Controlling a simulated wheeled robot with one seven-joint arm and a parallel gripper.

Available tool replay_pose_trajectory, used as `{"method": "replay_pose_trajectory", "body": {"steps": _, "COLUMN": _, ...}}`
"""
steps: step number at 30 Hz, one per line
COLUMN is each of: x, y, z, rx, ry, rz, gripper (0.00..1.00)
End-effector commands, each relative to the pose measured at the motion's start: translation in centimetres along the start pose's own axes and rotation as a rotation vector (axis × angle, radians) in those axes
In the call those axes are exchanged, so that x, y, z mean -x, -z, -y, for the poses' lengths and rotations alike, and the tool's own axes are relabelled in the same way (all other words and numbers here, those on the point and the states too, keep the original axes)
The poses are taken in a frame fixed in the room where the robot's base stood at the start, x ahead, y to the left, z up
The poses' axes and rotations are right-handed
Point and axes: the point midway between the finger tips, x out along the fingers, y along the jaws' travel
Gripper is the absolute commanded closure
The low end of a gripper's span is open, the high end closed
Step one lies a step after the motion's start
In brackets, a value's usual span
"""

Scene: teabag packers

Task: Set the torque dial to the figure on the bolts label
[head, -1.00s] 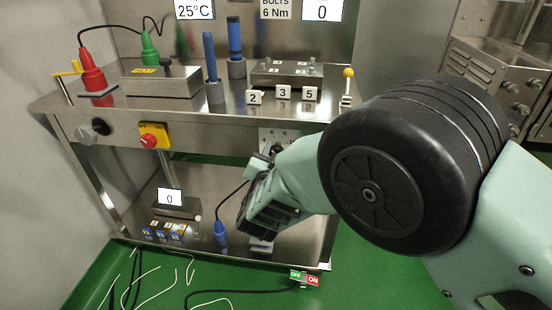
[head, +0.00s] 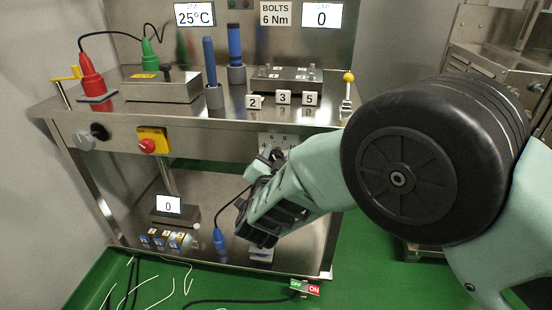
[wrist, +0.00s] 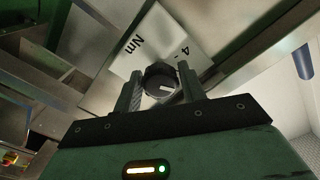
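The torque dial (wrist: 160,80) is a dark round knob with a pale pointer mark. In the wrist view it sits between the two fingers of my gripper (wrist: 159,75), which lie close on either side; whether they touch it is unclear. Its white scale plate (wrist: 128,48) shows "Nm" and a 4. In the head view the plate (head: 279,139) is on the table's front face, with my gripper (head: 268,158) hiding the dial and the lower part. The bolts label (head: 275,13) reads "BOLTS 6 Nm".
The steel table (head: 135,112) carries a red plug (head: 90,76), blue-handled tools and number tags. A red knob on yellow (head: 148,145) sits on its front. A lower shelf holds a display reading 0 (head: 168,204). An OFF/ON switch (head: 305,287) lies below.

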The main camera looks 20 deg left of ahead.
Motion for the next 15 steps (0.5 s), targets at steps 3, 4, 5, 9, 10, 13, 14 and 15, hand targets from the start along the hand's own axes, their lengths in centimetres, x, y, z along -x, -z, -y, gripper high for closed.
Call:
{"method": "replay_pose_trajectory", "body": {"steps": 3, "x": 0.0, "y": 0.0, "z": 0.0, "rx": 0.000, "ry": 0.000, "rz": 0.001, "gripper": 0.45}}
{"method": "replay_pose_trajectory", "body": {"steps": 4, "x": 0.0, "y": 0.0, "z": 0.0, "rx": 0.001, "ry": 0.000, "rz": 0.001, "gripper": 0.45}}
{"method": "replay_pose_trajectory", "body": {"steps": 5, "x": 0.0, "y": 0.0, "z": 0.0, "rx": 0.001, "ry": 0.000, "rz": 0.000, "gripper": 0.45}}
{"method": "replay_pose_trajectory", "body": {"steps": 9, "x": 0.0, "y": 0.0, "z": 0.0, "rx": 0.001, "ry": 0.000, "rz": 0.000, "gripper": 0.45}}
{"method": "replay_pose_trajectory", "body": {"steps": 10, "x": 0.1, "y": 0.0, "z": 0.0, "rx": 0.001, "ry": 0.001, "rz": 0.001, "gripper": 0.45}}
{"method": "replay_pose_trajectory", "body": {"steps": 13, "x": 0.7, "y": 0.0, "z": 0.1, "rx": 0.001, "ry": 0.001, "rz": 0.002, "gripper": 0.45}}
{"method": "replay_pose_trajectory", "body": {"steps": 14, "x": 1.1, "y": 0.0, "z": 0.1, "rx": 0.000, "ry": 0.001, "rz": 0.002, "gripper": 0.45}}
{"method": "replay_pose_trajectory", "body": {"steps": 15, "x": 1.6, "y": 0.0, "z": 0.1, "rx": 0.001, "ry": 0.001, "rz": 0.003, "gripper": 0.45}}
